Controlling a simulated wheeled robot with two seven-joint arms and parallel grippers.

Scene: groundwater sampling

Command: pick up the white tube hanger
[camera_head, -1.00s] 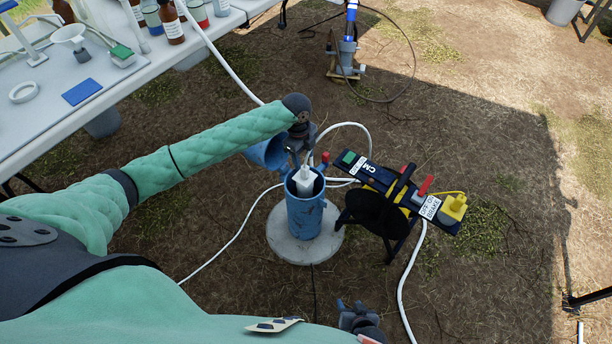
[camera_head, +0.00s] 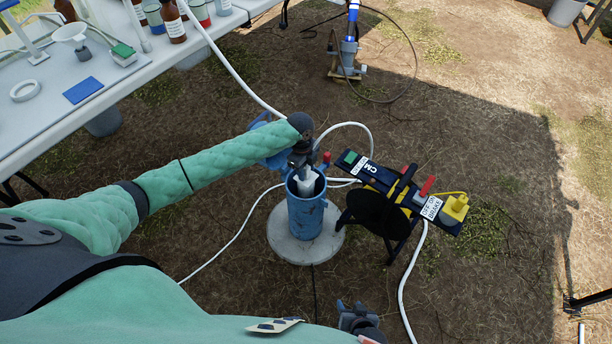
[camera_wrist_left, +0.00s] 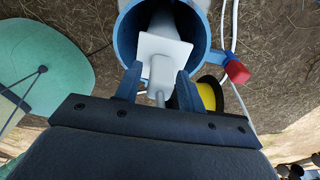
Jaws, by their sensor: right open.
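The white tube hanger (camera_head: 307,183) sits in the mouth of the blue well pipe (camera_head: 305,214). In the left wrist view the hanger (camera_wrist_left: 166,48) shows a white plate and a narrower body inside the pipe's rim (camera_wrist_left: 127,36). My left gripper (camera_head: 301,165) is just above the pipe mouth. In the left wrist view my left gripper (camera_wrist_left: 159,76) has its two fingers apart, one on each side of the hanger's near end, with small gaps visible. My right gripper (camera_head: 352,311) is open and empty at the bottom of the head view.
The pipe stands on a round concrete pad (camera_head: 283,243). A black reel stand with a yellow plug (camera_head: 454,209) is close on the right. The pipe's blue lid (camera_head: 262,145) is behind my left gripper. A white table (camera_head: 48,112) with bottles is at upper left.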

